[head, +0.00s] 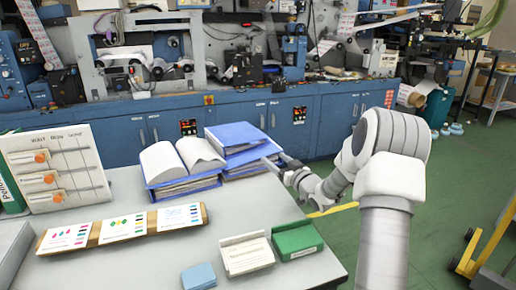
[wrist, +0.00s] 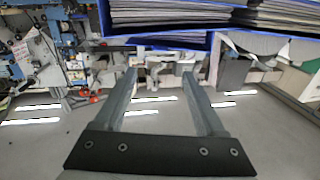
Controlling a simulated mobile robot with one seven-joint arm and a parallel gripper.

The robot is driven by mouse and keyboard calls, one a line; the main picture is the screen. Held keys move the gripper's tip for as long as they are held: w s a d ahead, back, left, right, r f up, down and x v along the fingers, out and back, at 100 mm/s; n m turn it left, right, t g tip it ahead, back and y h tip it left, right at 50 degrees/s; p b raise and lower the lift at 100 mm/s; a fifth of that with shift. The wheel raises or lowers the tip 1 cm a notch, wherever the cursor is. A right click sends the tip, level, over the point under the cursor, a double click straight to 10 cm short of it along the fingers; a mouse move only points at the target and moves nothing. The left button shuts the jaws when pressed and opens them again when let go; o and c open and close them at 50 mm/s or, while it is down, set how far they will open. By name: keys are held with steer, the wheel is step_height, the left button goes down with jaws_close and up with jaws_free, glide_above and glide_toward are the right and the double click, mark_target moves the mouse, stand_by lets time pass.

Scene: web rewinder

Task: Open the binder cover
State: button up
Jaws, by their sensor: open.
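A blue binder with its cover down (head: 236,136) lies on the grey table, with grey page edges and more blue board showing beneath it. Just left of it, an open blue binder (head: 186,187) shows two curved white page halves. My gripper (head: 274,158) is at the right end of the closed binder, close to its edge; I cannot tell whether it touches. In the wrist view my gripper (wrist: 160,72) has its two fingers wide apart with nothing between them. Blue binder boards and page stacks (wrist: 180,17) fill the top there, beyond the fingertips.
The grey table (head: 235,208) is bare in the middle. A sample board (head: 125,227), a white holder (head: 246,254), a green box (head: 297,239) and a blue pad (head: 198,276) lie nearer. A rack (head: 75,182) stands left. The blue machine (head: 240,115) is behind.

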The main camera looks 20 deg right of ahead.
mark_target(258, 155)
steer(key=w, duration=0.3)
steer(key=w+a, duration=0.1)
steer(key=w, duration=0.3)
steer(key=w+a, duration=0.1)
steer(key=w, duration=0.3)
steer(key=shift+w+a+b, duration=0.15)
steer(key=shift+w+b, duration=0.1)
steer(key=shift+b, duration=0.15)
jaws_close()
stand_by(0.9)
